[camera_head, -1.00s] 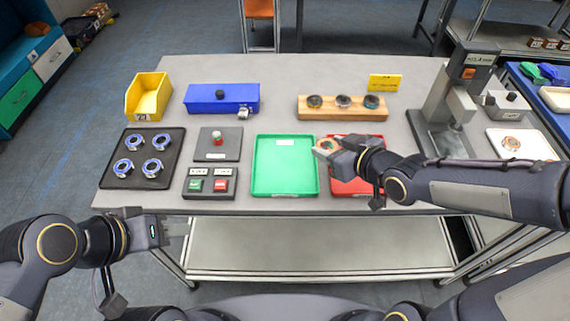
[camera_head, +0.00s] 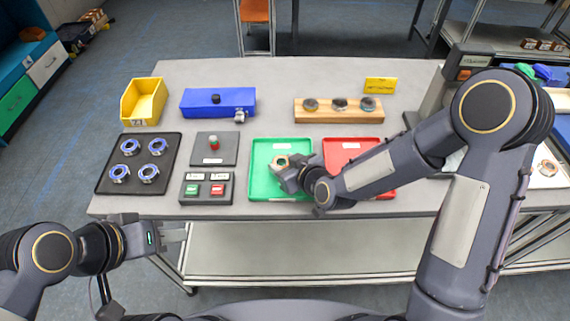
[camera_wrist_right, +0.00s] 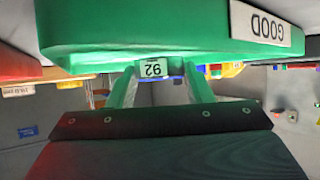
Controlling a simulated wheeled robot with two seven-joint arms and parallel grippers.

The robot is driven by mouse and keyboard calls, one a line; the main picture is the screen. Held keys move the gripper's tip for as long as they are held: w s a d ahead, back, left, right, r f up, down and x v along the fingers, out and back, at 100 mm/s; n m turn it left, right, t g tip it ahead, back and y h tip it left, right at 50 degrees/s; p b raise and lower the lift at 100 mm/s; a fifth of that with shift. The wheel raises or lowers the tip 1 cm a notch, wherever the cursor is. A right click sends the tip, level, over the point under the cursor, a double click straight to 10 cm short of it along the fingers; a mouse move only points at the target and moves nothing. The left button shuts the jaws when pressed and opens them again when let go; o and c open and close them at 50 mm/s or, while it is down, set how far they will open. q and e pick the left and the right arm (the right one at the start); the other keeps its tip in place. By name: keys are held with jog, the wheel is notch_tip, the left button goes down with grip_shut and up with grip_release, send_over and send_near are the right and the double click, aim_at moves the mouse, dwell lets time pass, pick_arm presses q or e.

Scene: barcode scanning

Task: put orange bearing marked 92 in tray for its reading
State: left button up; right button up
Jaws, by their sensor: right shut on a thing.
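The orange bearing (camera_head: 281,161) is between the fingers of my right gripper (camera_head: 284,168), over the green tray (camera_head: 259,187). In the right wrist view, a small tag reading 92 (camera_wrist_right: 153,68) shows between the fingers of my right gripper (camera_wrist_right: 162,85), which are shut on the bearing. The green tray (camera_wrist_right: 135,35) fills the top of that view, with a GOOD label (camera_wrist_right: 266,25). I cannot tell whether the bearing touches the tray floor. My left gripper (camera_head: 174,240) hangs empty in front of the table; its finger gap is unclear.
The red tray (camera_head: 345,149) lies to the right, partly behind my right arm. A button box (camera_head: 206,188) and black tray of blue-ringed bearings (camera_head: 116,185) lie left. A wooden block with several bearings (camera_head: 325,117), blue box (camera_head: 200,103) and yellow bin (camera_head: 145,100) stand behind.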

jog(key=shift+f, duration=0.25)
jog(key=shift+f+b, duration=0.3)
jog(key=shift+b, duration=0.05)
jog(key=o, duration=1.2)
jog(key=shift+r, duration=0.1)
